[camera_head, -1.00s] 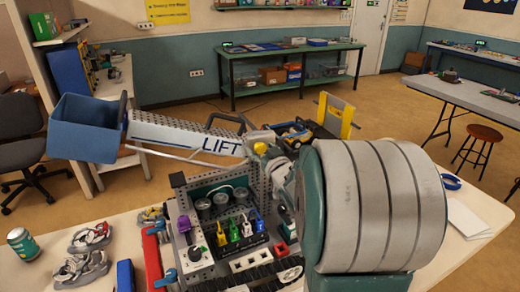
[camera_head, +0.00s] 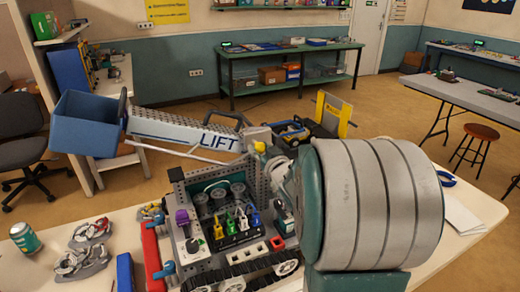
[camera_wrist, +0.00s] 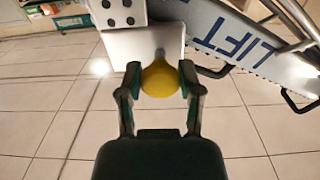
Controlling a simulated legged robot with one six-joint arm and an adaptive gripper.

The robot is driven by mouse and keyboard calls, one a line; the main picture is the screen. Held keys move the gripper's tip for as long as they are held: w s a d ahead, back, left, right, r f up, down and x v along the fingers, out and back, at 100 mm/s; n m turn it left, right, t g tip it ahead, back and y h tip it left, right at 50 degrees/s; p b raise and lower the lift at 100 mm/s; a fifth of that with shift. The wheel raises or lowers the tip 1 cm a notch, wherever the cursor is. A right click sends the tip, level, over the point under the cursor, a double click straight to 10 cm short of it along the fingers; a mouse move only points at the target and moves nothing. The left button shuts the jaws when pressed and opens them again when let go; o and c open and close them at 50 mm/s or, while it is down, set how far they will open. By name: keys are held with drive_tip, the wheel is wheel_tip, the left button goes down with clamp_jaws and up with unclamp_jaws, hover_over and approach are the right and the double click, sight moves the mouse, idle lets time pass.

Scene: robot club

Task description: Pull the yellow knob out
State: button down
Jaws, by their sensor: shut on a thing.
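The yellow knob (camera_wrist: 160,80) sits between the two fingers of my gripper (camera_wrist: 160,84) in the wrist view, which are shut on it. A short grey stem shows between the knob and a pale block (camera_wrist: 143,47). In the head view, the knob (camera_head: 260,147) shows as a small yellow spot at the upper end of the machine (camera_head: 262,185), beside the LIFT arm (camera_head: 185,129). My wrist and arm hide most of the gripper there and cover the machine's right side.
The LIFT arm carries a blue bin (camera_head: 84,123) at the left. A panel of coloured levers (camera_head: 236,225) sits below the knob. A red bar (camera_head: 151,258), a can (camera_head: 25,238) and small metal parts lie on the white table (camera_head: 205,283) to the left.

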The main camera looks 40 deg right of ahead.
drive_tip(key=shift+s, duration=0.1)
drive_tip(key=shift+f, duration=0.1)
drive_tip(key=shift+c, duration=1.3)
unclamp_jaws()
drive_tip(key=shift+d, duration=0.1)
drive_tip(key=shift+a, duration=0.2)
drive_tip(key=s+a, duration=0.2)
drive_tip(key=s, duration=0.9)
drive_tip(key=shift+s+a, duration=0.15)
drive_tip(key=shift+s, duration=0.2)
